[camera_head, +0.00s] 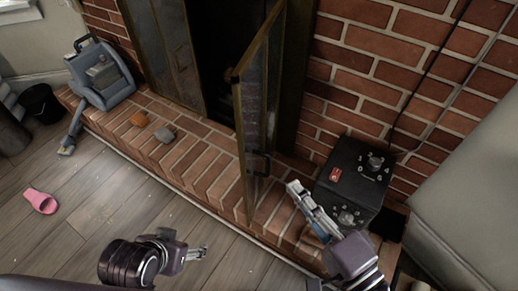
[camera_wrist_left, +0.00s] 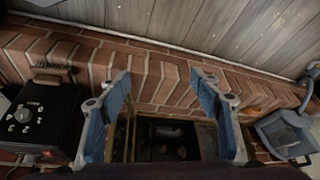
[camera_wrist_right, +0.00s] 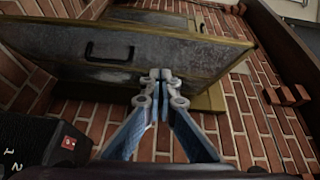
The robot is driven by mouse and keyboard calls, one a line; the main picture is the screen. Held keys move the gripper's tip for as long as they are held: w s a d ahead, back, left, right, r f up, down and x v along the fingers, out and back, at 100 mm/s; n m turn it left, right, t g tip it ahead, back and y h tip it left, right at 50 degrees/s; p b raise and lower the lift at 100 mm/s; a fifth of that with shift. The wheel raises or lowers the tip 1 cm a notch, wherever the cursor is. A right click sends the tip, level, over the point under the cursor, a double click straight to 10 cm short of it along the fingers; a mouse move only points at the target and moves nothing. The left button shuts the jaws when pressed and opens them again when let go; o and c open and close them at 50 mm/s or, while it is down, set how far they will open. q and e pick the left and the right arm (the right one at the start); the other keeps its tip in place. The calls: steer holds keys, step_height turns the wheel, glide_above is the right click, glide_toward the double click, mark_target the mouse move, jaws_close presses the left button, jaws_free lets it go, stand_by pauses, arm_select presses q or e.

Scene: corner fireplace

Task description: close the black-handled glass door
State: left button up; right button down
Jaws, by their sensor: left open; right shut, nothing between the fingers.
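The glass door (camera_head: 255,105) with a dull brass frame stands swung out from the fireplace opening in the head view. Its black handle (camera_head: 261,163) is low on the door and also shows in the right wrist view (camera_wrist_right: 108,50). My right gripper (camera_head: 292,187) is shut and empty, just right of the door's lower part. In the right wrist view its fingertips (camera_wrist_right: 161,78) overlap the door's frame edge, right of the handle; I cannot tell if they touch. My left gripper (camera_head: 203,253) is open and empty, over the floor left of the door.
A black box with knobs (camera_head: 352,180) stands on the brick hearth (camera_head: 195,165), close to my right gripper. A blue-grey machine (camera_head: 100,75) stands at the hearth's left end. Orange (camera_head: 139,119) and grey (camera_head: 165,134) pieces lie between. A pink item (camera_head: 41,201) lies on the floor.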

steer(key=m, duration=0.1)
steer(key=p, duration=0.5)
glide_toward(250, 139)
steer(key=w+d+x, duration=0.1)
steer(key=x, duration=0.4)
arm_select(q)
step_height(250, 139, down, 9)
steer(key=s+g, duration=0.1)
steer(key=shift+a+r+g, duration=0.15)
steer(key=shift+r+g, duration=0.05)
steer(key=shift+g, duration=0.2)
arm_select(e)
steer(key=shift+s+a+h, duration=0.2)
steer(key=shift+a+h, duration=0.1)
steer(key=shift+a, duration=0.5)
